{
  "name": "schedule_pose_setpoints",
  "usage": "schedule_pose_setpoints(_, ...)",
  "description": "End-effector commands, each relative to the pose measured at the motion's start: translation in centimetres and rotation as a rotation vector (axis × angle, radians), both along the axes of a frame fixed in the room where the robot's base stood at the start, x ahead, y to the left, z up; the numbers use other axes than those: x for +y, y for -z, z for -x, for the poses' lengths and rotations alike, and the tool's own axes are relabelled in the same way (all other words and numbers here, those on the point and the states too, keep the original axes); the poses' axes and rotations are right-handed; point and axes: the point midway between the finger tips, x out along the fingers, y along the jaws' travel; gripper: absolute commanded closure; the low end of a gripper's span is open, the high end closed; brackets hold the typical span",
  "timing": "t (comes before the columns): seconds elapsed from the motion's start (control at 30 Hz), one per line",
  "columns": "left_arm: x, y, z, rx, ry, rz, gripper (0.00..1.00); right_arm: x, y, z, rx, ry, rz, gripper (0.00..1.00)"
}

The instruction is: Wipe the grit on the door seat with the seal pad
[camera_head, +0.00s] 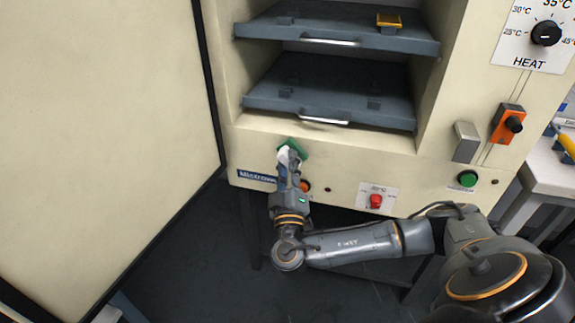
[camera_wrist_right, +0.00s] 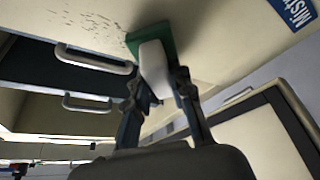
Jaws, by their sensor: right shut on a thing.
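The seal pad (camera_head: 291,146) is a green block with a white handle, at the lower front edge of the cream oven cabinet. It also shows in the wrist view (camera_wrist_right: 133,42). My right gripper (camera_head: 289,163) is shut on the white handle (camera_wrist_right: 155,68), with one finger on each side. The pad lies at or very near the door seat (camera_head: 250,130), the cream front face below the opening; I cannot tell whether they touch. Dark specks of grit (camera_wrist_right: 98,22) lie on the seat beside the pad in the wrist view. My left gripper is not in view.
The large open door (camera_head: 105,120) fills the left side. Two grey shelves (camera_head: 340,90) with metal handles sit inside the cabinet, and a yellow item (camera_head: 389,20) lies on the upper one. A red button (camera_head: 376,200), green button (camera_head: 467,179) and orange switch (camera_head: 508,123) are at right.

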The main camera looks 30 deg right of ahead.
Motion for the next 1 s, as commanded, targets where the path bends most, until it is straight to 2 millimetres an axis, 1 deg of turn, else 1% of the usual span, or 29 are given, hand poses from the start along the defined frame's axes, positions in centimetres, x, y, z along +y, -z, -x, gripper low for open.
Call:
schedule_pose_setpoints(0.17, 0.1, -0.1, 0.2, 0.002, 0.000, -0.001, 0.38, -0.2, 0.0, -0.2, -0.001, 0.001, 0.000, 1.00)
schedule_pose_setpoints(0.6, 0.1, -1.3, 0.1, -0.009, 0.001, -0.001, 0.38, -0.6, 0.0, -0.4, 0.001, 0.000, 0.001, 1.00)
schedule_pose_setpoints(0.8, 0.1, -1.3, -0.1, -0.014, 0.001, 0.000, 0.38, -1.5, 0.0, 0.7, 0.001, 0.002, 0.001, 1.00)
schedule_pose_setpoints(1.0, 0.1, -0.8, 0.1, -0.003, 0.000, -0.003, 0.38, -2.6, 0.0, 2.0, 0.002, 0.001, 0.001, 1.00)
